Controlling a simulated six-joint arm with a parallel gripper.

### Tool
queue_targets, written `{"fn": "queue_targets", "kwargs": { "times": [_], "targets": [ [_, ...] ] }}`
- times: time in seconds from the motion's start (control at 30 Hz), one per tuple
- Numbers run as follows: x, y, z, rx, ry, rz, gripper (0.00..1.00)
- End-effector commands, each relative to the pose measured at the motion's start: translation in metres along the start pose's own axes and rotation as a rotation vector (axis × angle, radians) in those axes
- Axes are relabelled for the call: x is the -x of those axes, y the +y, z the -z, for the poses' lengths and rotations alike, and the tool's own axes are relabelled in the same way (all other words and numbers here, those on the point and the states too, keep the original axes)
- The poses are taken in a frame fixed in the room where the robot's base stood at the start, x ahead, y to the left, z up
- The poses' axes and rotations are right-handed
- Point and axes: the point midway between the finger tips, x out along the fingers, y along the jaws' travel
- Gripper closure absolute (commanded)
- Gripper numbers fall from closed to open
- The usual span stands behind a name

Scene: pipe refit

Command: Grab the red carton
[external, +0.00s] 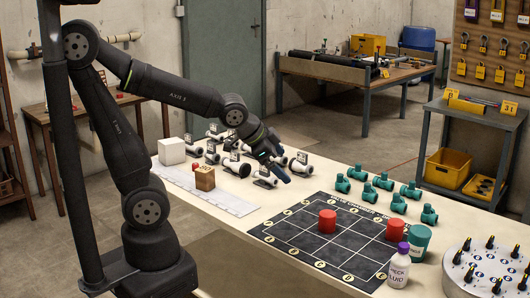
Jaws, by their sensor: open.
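No red box-shaped carton is clear in the external view. Two short red cylinders stand upright on the black gridded mat (290,238): one red cylinder (327,221) near its middle, another red cylinder (394,230) near its right edge. A tiny red object (194,168) is beside a small brown block (205,179), too small to identify. My gripper (284,177) is open over the table, left of and behind the mat, among white pipe fittings. Nothing shows between its fingers. It is apart from both red cylinders.
White pipe fittings (237,168) with black tags stand near my gripper. Several green fittings (384,182) line the table's back right. A white bottle (399,270), a green cup (419,242) and a round knobbed device (486,268) stand at the right. A white block (171,151) sits left.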

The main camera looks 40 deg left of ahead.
Motion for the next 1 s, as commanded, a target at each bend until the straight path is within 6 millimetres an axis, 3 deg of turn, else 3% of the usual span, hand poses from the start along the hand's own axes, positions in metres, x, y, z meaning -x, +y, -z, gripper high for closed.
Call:
{"fn": "queue_targets", "kwargs": {
  "times": [0.33,0.47,0.57,0.77,1.0],
  "targets": [
    [0.0,-0.001,0.0,-0.001,-0.001,0.001,0.0],
    [-0.005,-0.017,0.004,-0.033,-0.024,0.021,0.0],
    [-0.015,-0.051,0.01,-0.098,-0.073,0.056,0.0],
    [-0.037,-0.155,0.008,-0.29,-0.233,0.115,0.0],
    [-0.051,-0.288,-0.035,-0.509,-0.446,0.097,0.0]
  ]
}}
